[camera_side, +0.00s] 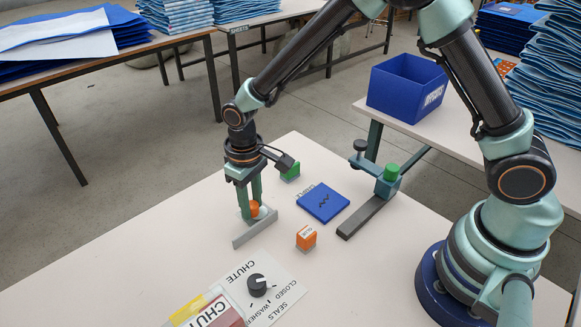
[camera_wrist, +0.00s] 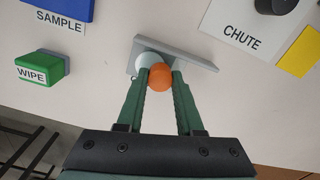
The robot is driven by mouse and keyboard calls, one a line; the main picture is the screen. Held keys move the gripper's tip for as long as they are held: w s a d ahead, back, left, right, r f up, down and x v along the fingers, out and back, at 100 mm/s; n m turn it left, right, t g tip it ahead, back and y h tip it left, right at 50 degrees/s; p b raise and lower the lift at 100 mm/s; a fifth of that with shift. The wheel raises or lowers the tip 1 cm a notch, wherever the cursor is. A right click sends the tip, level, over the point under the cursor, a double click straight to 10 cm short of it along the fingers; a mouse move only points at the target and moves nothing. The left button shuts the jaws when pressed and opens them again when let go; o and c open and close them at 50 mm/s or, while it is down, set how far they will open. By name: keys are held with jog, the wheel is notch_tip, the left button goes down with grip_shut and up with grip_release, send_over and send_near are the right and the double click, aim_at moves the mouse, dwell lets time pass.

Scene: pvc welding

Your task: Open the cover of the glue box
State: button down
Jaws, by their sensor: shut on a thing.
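My gripper (camera_side: 250,210) points down at the table and is shut on a round orange piece (camera_side: 254,207). In the wrist view the orange piece (camera_wrist: 161,78) sits between the two green fingertips (camera_wrist: 160,72). A round white piece (camera_wrist: 146,60) is close beside it, partly hidden by a finger. Both are next to a flat grey bar (camera_wrist: 190,62). I cannot tell whether the orange piece is joined to the white one. A small orange box (camera_side: 306,237) with a white label, too small to read surely, stands apart to the right of my gripper.
A blue sample pad (camera_side: 323,202) and a green wipe block (camera_wrist: 42,70) lie nearby. A chute panel with a black dial (camera_side: 257,285) is in front. The table's left part is clear.

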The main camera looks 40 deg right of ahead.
jog(key=a, duration=0.3)
jog(key=shift+a+r, duration=0.1)
jog(key=shift+a, duration=0.2)
jog(key=c, duration=0.5)
grip_release()
jog(key=shift+c, duration=0.2)
notch_tip(320, 180, up, 12)
